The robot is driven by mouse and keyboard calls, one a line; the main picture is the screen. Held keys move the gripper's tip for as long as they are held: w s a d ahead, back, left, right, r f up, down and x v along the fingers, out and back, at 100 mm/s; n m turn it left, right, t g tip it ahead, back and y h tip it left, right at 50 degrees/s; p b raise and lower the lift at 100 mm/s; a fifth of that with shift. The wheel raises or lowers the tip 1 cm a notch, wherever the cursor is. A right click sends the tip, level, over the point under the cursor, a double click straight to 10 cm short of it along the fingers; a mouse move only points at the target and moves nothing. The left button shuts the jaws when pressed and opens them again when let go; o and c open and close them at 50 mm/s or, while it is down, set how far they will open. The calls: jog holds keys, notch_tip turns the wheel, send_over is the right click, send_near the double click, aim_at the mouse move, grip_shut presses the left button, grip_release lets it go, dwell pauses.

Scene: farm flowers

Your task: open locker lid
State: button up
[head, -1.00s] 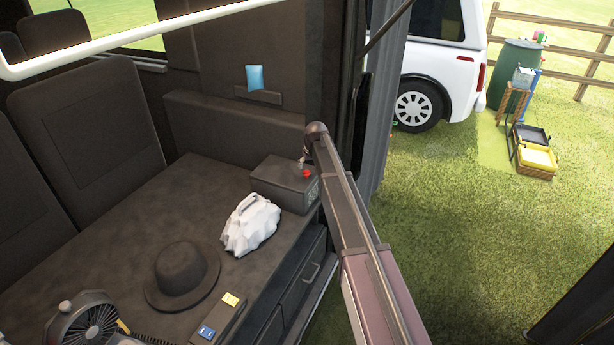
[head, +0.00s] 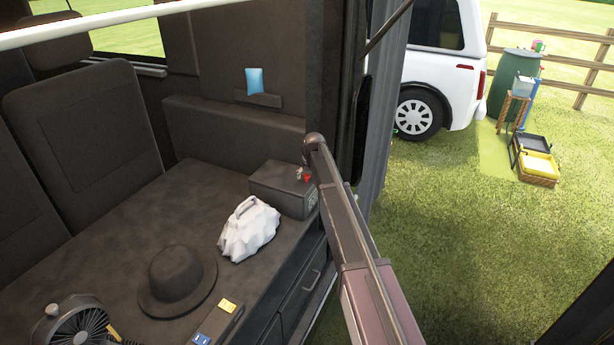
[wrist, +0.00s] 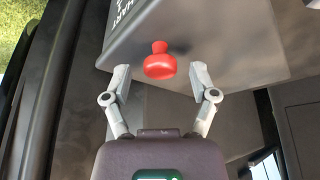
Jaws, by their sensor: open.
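The locker is a dark grey box (head: 275,188) at the far right end of the dark bench in the head view. Its red knob (head: 308,178) shows at the box's right side, close to the end of my arm. In the wrist view the red knob (wrist: 160,66) stands out from the grey box face (wrist: 215,40), which carries partly cut-off white lettering. My gripper (wrist: 160,73) is open, with one finger on each side of the knob and a visible gap to each. In the head view my arm hides part of the box's right side, and the gripper is too small to read.
A crumpled white bag (head: 248,230) lies in front of the box, and a dark hat (head: 177,282) is nearer. A fan (head: 75,325) is at lower left. A drawer front (head: 303,292) is below the bench edge. Open grass (head: 480,250) lies to the right.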

grip_shut()
jog(key=shift+r, duration=0.15)
